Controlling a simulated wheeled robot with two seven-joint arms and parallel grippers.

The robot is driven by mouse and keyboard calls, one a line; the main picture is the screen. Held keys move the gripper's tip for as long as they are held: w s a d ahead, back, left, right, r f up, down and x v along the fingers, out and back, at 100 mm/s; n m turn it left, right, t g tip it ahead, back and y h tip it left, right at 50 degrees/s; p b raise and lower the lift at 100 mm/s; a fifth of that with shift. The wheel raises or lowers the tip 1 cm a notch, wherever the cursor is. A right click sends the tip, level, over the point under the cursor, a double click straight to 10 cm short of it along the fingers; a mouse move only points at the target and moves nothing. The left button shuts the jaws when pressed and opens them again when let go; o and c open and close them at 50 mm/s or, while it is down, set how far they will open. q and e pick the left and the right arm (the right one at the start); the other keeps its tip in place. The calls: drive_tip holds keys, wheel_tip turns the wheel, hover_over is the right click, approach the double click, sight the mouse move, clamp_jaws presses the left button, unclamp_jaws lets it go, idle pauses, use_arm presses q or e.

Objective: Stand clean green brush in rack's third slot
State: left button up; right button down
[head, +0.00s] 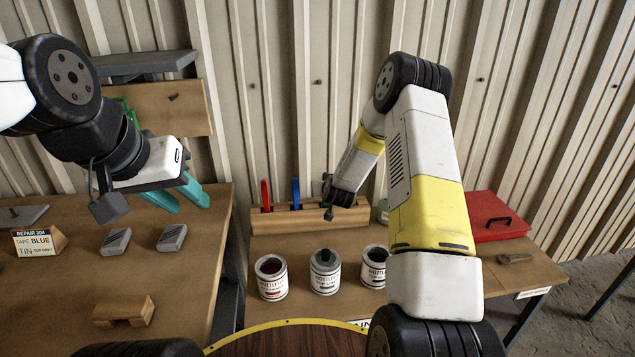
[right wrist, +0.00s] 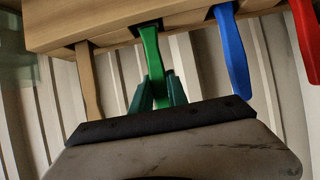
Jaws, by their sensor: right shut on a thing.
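The rack (head: 285,222) is a long wooden block on the right-hand table, below the wall; it also shows in the right wrist view (right wrist: 110,22). A red brush (head: 265,194) and a blue brush (head: 296,193) stand in it. In the right wrist view the green brush (right wrist: 151,52) is in line beyond the blue one, its end at the rack's slot edge. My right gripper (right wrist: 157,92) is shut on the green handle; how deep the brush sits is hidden. My left gripper (head: 177,198) is open and empty above the left table.
Three paint tins (head: 325,272) stand in front of the rack. A wood-coloured handle (right wrist: 90,80) stands on the green brush's other side. A red box (head: 495,217) lies at the right.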

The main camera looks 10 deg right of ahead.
drive_tip(key=shift+f, duration=0.5)
drive_tip(key=c, duration=1.3)
unclamp_jaws()
